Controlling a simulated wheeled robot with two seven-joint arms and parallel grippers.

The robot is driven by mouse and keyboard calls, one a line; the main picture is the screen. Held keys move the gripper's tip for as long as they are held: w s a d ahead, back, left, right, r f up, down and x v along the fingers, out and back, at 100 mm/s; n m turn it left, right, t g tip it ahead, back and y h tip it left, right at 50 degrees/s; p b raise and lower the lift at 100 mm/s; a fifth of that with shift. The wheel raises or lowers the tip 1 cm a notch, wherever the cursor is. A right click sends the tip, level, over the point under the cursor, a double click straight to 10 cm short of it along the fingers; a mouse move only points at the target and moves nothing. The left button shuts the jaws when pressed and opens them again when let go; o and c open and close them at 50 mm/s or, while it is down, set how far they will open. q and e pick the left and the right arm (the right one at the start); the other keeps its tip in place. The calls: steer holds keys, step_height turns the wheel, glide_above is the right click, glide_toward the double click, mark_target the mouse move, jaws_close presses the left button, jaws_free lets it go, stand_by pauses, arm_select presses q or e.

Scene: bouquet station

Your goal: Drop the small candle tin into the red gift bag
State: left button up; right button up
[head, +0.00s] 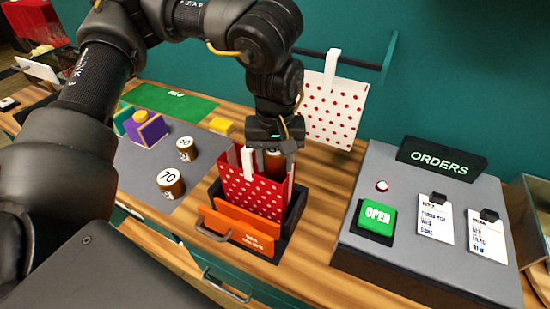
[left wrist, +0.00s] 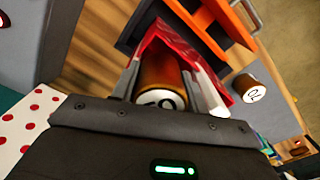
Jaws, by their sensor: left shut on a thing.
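The red gift bag (head: 254,192) with white dots stands upright and open in a dark holder (head: 296,208) with an orange front. My left gripper (head: 268,158) points down at the mouth of the bag and is shut on a small brown candle tin (head: 273,161). The tin also shows between the fingers in the left wrist view (left wrist: 162,78), its white numbered end towards the camera. The red bag (left wrist: 172,38) lies around and beyond the tin there. The bag's front wall hides the tin's lower part in the head view. My right gripper is not in view.
Two other tins, one marked 70 (head: 171,184) and a smaller one (head: 186,149), stand on the grey mat left of the bag. A purple box (head: 148,130) is behind them. A white dotted bag (head: 333,112) hangs behind; an orders console (head: 388,262) is right.

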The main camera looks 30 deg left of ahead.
arm_select(q)
steer(key=shift+s+r, duration=0.1)
steer(key=o, duration=1.4)
steer(key=shift+w, duration=0.2)
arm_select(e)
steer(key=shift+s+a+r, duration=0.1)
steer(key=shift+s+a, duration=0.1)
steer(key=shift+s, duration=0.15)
arm_select(q)
steer(key=shift+r, duration=0.1)
step_height(320, 180, up, 3)
steer(key=p, duration=0.3)
steer(key=shift+r, duration=0.2)
steer(key=shift+r+p, duration=2.3)
steer(key=shift+p, duration=0.05)
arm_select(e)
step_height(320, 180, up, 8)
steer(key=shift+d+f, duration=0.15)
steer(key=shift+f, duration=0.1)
